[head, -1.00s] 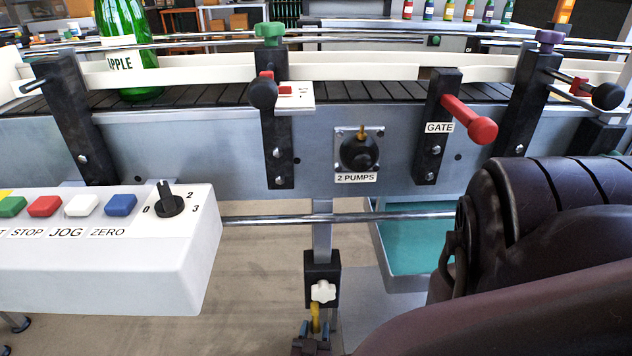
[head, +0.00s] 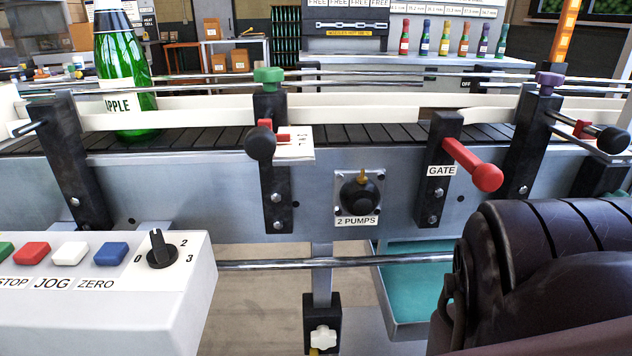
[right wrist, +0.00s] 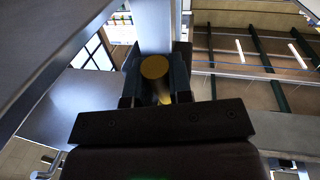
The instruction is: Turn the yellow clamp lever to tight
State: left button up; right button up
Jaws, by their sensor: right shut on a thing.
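The yellow clamp lever (head: 314,351) just shows at the bottom edge of the head view, below a white star knob (head: 323,339) on a black clamp block (head: 321,310). In the right wrist view the lever's round yellow end (right wrist: 155,67) sits between the two dark fingers of my right gripper (right wrist: 156,84). The gripper is shut on the lever, with a finger at each side. In the head view this gripper is below the frame, and most of the lever is cut off. My left gripper is in neither view.
The clamp block is on a grey post under the conveyor (head: 222,180). A white control box (head: 180,300) juts out at left, and a teal-lined tray (head: 405,290) lies right of the post. A steel rod (head: 340,262) crosses the post. A red gate handle (head: 487,177) sticks out above.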

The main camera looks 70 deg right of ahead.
grip_shut()
jog(key=shift+s+d, duration=0.1)
pick_arm(q)
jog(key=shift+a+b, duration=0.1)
jog(key=shift+b, duration=0.3)
pick_arm(e)
jog(key=shift+s+d+r+n+t+h, duration=0.2)
jog(key=shift+s+n, duration=0.2)
jog(key=shift+n, duration=0.8)
jog(key=shift+s+d+r+n+t+h, duration=0.15)
jog(key=shift+s+d+r+n, duration=0.15)
jog(key=shift+n, duration=0.9)
jog(key=shift+s+d+r+n+t+h, duration=0.15)
jog(key=shift+s+n, duration=0.3)
jog(key=shift+n, duration=0.75)
jog(key=o, duration=0.7)
grip_release()
jog(key=shift+c, duration=0.2)
